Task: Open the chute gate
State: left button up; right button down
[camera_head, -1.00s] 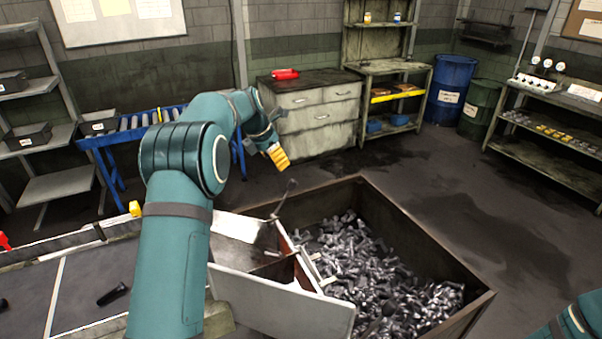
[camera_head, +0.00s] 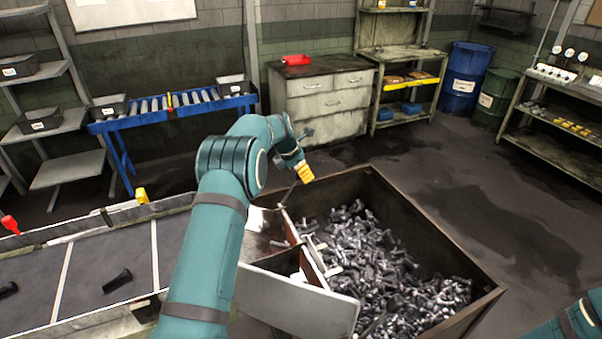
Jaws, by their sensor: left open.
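The metal chute (camera_head: 298,302) stands at the left side of a large bolt bin, with its pale side plate facing me. A thin dark lever (camera_head: 291,190) rises from the chute's upper end; I take it to be the gate's handle. My left gripper (camera_head: 304,174), with yellow fingertips, is open just above and beside this lever. I cannot tell whether it touches the lever. My left forearm hides part of the conveyor and the chute's left side. Only a piece of my right arm shows at the lower right; its gripper is out of view.
The rusty bin (camera_head: 440,222) is full of loose dark bolts. A conveyor (camera_head: 107,262) with a few bolts lies at the left. Behind are a blue roller table (camera_head: 150,118), a drawer cabinet (camera_head: 325,98) and shelves. Floor to the bin's right is clear.

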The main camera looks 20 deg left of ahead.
pick_arm(q)
jog(key=shift+w+f, duration=0.25)
jog(key=shift+f, duration=0.25)
jog(key=shift+d, duration=0.1)
grip_shut()
jog(key=shift+s, duration=0.15)
pick_arm(e)
jog(key=shift+f, duration=0.15)
